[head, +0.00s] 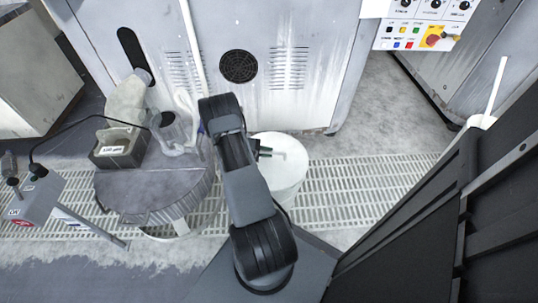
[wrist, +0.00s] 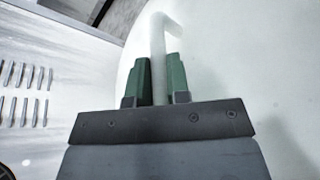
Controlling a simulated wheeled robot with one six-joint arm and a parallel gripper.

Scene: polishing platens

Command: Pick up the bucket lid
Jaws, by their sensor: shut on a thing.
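The white bucket lid (head: 293,160) tops a round white bucket (head: 285,190) on the floor grating, right of my arm in the head view. It also fills much of the wrist view (wrist: 250,75). A white bent handle (wrist: 158,35) rises on the lid, and its end also shows in the head view (head: 280,155). My gripper (wrist: 160,80) has its green fingers on both sides of the handle's stem, shut on it. In the head view my gripper (head: 266,152) is mostly hidden by my arm. I cannot tell whether the lid is apart from the bucket.
A grey machine cabinet (head: 320,40) with vents stands just behind the bucket. A round grey table (head: 155,185) with a grey box (head: 118,147) and a clear jar (head: 167,130) stands at left. A control panel (head: 420,35) is at upper right. Grating (head: 370,185) right of the bucket is clear.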

